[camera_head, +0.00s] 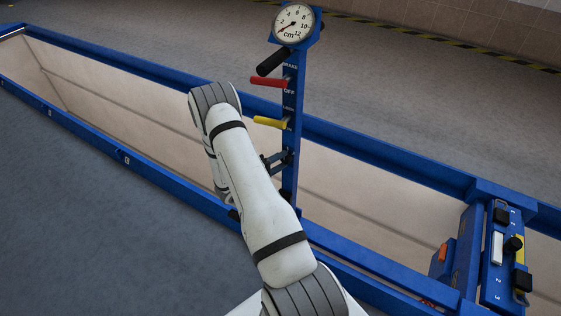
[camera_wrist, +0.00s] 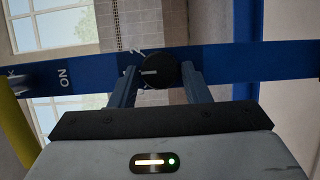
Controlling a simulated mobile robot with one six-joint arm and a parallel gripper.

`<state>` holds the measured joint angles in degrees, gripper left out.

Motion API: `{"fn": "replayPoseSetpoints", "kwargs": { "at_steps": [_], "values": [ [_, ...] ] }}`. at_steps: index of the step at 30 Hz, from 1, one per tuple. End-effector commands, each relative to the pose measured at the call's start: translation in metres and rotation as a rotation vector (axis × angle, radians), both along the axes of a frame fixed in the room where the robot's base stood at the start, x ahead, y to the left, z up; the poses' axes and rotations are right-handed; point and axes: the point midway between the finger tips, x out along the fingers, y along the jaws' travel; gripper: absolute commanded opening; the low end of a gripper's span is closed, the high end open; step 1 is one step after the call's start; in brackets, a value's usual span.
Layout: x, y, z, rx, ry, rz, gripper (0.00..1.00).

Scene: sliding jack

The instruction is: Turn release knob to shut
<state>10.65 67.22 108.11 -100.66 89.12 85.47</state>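The release knob (camera_wrist: 158,72) is round and black with a white line pointing left in the wrist view. It sits on the blue post (camera_wrist: 226,62), with small white markings beside it. My gripper (camera_wrist: 159,84) is open, with one finger on each side of the knob. Small gaps seem to show between fingers and knob; contact is hard to judge. In the head view the blue post (camera_head: 292,100) stands behind my arm, and dark finger parts show at its lower section. The knob cannot be made out there.
The post carries a round dial gauge (camera_head: 294,24), a black handle (camera_head: 272,62), a red lever (camera_head: 268,81) and a yellow lever (camera_head: 268,122) above my gripper. A blue-framed pit (camera_head: 390,206) lies below. A blue control unit (camera_head: 500,262) stands at the right.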

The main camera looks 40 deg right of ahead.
Motion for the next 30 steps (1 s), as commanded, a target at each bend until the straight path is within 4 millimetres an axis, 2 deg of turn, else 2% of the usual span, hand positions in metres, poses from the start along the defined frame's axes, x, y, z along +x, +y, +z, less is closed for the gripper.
{"fn": "replayPoseSetpoints", "kwargs": {
  "at_steps": [2, 10, 19, 27, 28, 30],
  "values": [
    [-0.0001, 0.0, 0.0, 0.0, 0.0, 0.0, 0.36],
    [-0.0003, -0.0002, -0.0002, 0.0, 0.0, -0.001, 0.14],
    [-0.0005, -0.0005, -0.0033, -0.047, 0.114, -0.001, 0.14],
    [-0.0007, -0.0006, -0.0015, -0.051, 0.125, -0.002, 0.14],
    [-0.0007, -0.0006, -0.0015, -0.051, 0.125, -0.002, 0.37],
    [-0.0007, -0.0007, -0.0015, -0.05, 0.125, -0.002, 0.43]
  ]
}}
